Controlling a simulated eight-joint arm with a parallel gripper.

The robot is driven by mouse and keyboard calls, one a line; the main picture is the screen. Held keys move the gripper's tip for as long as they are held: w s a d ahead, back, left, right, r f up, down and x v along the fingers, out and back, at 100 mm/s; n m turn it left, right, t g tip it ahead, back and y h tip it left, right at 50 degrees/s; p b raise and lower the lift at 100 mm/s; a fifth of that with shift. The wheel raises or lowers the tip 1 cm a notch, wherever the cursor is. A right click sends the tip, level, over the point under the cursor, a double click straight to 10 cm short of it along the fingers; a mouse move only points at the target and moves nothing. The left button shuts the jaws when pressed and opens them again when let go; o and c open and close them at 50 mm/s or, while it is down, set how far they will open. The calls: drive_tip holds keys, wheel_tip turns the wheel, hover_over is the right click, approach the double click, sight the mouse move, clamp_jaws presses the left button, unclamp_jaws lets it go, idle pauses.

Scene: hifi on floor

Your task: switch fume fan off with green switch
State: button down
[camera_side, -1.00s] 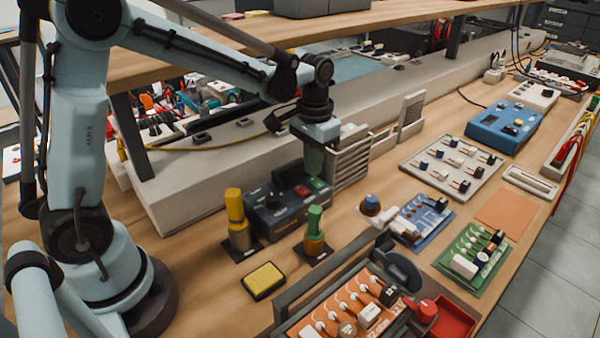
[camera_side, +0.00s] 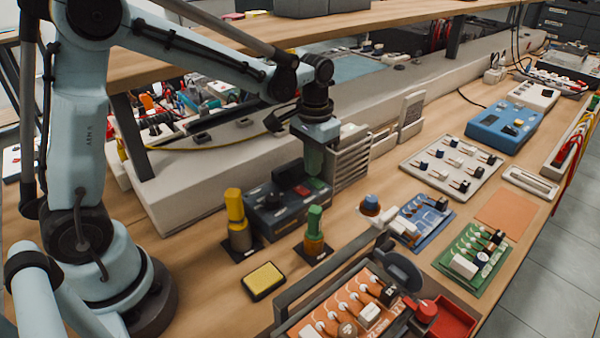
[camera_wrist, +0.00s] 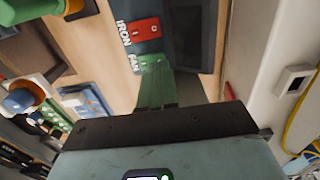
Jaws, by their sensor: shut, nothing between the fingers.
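A dark control box (camera_side: 283,212) stands on the bench below my gripper. In the wrist view, the box (camera_wrist: 128,10) carries the words IRON and FAN. A red switch (camera_wrist: 145,29) sits beside IRON and the green switch (camera_wrist: 151,60) beside FAN. In the side view, the green switch (camera_side: 319,184) is at the box's right end, partly hidden by my fingers. My gripper (camera_side: 314,172) points down, with its greenish fingers shut and empty. In the wrist view, my fingertips (camera_wrist: 156,72) overlap the green switch's edge. I cannot tell whether they touch it.
A grey slatted unit (camera_side: 350,163) stands close right of my gripper. A yellow-topped holder (camera_side: 236,222) and a green-topped holder (camera_side: 314,234) stand in front of the box. A yellow sponge (camera_side: 263,280) lies nearer. A wooden shelf (camera_side: 370,22) runs above and behind.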

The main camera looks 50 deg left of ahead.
drive_tip(key=shift+f, duration=0.9)
idle(0.4)
drive_tip(key=shift+r, duration=3.55)
drive_tip(key=t, duration=0.4)
approach(311, 180)
wheel_tip(311, 180, up, 3)
drive_tip(key=s, duration=0.3)
drive_tip(key=shift+s+d+f+t, duration=0.1)
drive_tip(key=shift+s+f+t, duration=0.2)
drive_tip(key=shift+s+t, duration=0.45)
drive_tip(key=shift+s+a+f+t, duration=0.1)
drive_tip(key=shift+s+f+t, duration=0.2)
drive_tip(key=shift+s, duration=0.7)
drive_tip(key=shift+s+d+f+t, duration=0.1)
drive_tip(key=shift+s+f+t, duration=0.2)
drive_tip(key=shift+s+t, duration=0.45)
drive_tip(key=shift+s, duration=0.15)
